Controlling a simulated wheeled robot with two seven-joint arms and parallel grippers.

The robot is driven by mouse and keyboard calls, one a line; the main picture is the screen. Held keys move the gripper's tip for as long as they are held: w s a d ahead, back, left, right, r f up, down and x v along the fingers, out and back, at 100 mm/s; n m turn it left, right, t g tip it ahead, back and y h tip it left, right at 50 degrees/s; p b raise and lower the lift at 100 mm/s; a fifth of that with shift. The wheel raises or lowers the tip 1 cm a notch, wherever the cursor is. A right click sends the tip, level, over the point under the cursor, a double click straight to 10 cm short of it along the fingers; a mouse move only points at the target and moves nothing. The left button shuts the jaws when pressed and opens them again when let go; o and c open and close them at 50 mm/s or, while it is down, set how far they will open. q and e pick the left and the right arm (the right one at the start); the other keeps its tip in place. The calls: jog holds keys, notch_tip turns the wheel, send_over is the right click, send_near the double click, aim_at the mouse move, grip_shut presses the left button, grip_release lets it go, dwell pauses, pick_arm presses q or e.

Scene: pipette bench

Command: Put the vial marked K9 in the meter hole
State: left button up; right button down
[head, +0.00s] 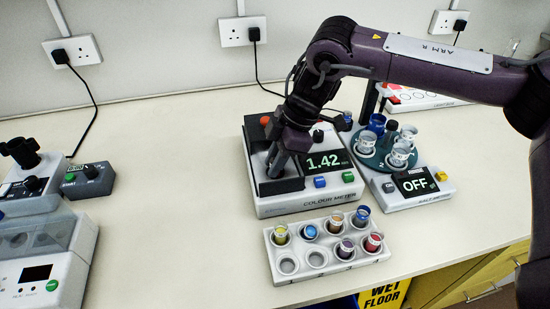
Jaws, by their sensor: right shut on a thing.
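The colour meter (315,203) stands mid-bench with a dark sample block on its left; its display reads 1.42. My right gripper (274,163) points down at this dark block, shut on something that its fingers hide. I cannot tell whether that is a vial, and the meter hole is not clearly visible. A white rack (300,274) in front holds several vials, including a yellow one (280,234), a purple one (345,248) and a red one (373,242). Their marks are too small to read, so I cannot pick out K9. My left gripper is not in view.
Two front-left rack holes are empty. A salt meter (420,196) reading OFF, with beakers on a round teal carrier (368,157), stands close to the colour meter's right. Other devices (40,250) stand at the far left. The bench between them and the rack is clear.

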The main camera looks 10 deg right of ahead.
jog(key=shift+s+f, duration=0.15)
jog(key=shift+f, duration=0.45)
jog(key=c, duration=1.3)
grip_release()
jog(key=shift+s+d+f, duration=0.1)
jog(key=shift+f, duration=0.1)
jog(key=shift+o, duration=0.2)
jog(key=shift+r, duration=0.25)
jog(key=v, duration=1.3)
jog(key=shift+w+a+r, duration=0.15)
jog(key=shift+w+a, duration=0.1)
jog(key=shift+a, duration=0.1)
jog(key=shift+r, duration=0.1)
